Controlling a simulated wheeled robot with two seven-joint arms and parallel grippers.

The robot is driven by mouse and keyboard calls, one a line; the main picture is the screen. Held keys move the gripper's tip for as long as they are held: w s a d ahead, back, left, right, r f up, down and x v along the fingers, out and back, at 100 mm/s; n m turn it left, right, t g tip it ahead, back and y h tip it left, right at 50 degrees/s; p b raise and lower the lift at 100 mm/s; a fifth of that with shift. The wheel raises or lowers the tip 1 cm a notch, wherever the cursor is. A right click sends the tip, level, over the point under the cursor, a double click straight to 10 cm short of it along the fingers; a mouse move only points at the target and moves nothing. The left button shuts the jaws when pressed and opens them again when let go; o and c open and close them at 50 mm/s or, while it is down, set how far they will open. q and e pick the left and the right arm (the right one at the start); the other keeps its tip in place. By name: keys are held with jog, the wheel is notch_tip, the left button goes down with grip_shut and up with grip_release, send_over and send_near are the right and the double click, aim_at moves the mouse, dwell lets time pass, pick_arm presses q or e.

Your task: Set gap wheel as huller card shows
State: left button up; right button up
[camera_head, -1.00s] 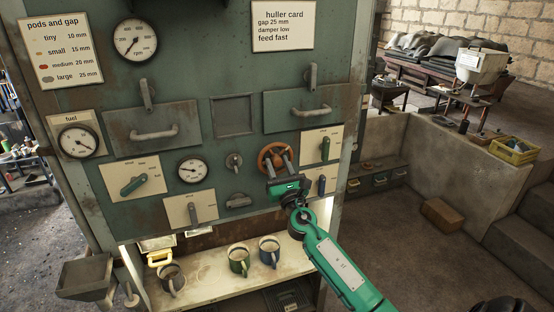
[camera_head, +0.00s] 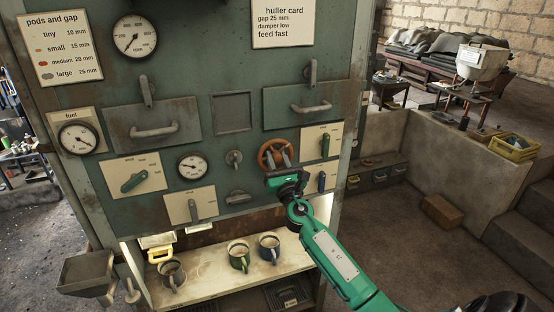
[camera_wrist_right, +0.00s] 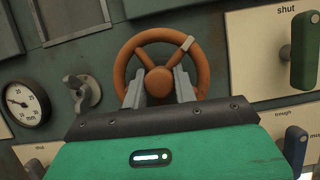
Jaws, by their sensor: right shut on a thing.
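The orange gap wheel (camera_head: 264,155) is on the green panel, below the right drawer. In the right wrist view its hub (camera_wrist_right: 159,81) sits between my two grey fingers. My right gripper (camera_head: 282,157) is shut on the wheel; the fingers hide part of its lower side. The huller card (camera_head: 284,22) at the top right reads gap 25 mm, damper low, feed fast. A round gauge marked mm (camera_wrist_right: 25,104) is left of the wheel; its needle points left, and I cannot read the exact value. My left gripper is not in view.
A knob (camera_head: 234,159) is left of the wheel. Cream plates with green (camera_head: 325,146) and blue handles are close on its right. Mugs (camera_head: 239,257) stand on the shelf below. The floor to the right is mostly clear.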

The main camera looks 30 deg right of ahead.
jog(key=m+h, duration=0.1)
jog(key=m, duration=0.2)
jog(key=m+g+h, duration=0.1)
jog(key=m+h, duration=0.1)
jog(key=m, duration=0.1)
jog(key=shift+m+g, duration=0.3)
jog(key=m+g+h, duration=0.1)
jog(key=m, duration=0.2)
jog(key=m+g+h, duration=0.1)
jog(key=m, duration=0.2)
jog(key=shift+r, duration=0.1)
jog(key=m+g, duration=0.1)
jog(key=m, duration=0.1)
jog(key=m+g+p, duration=0.1)
jog(key=m, duration=0.2)
jog(key=shift+r+h+p, duration=0.1)
jog(key=shift+h+p, duration=0.2)
jog(key=shift+h, duration=0.1)
jog(key=shift+m+g+y+p, duration=0.3)
jog(key=shift+m+g+p, duration=0.5)
jog(key=shift+m, duration=1.2)
jog(key=o, duration=0.7)
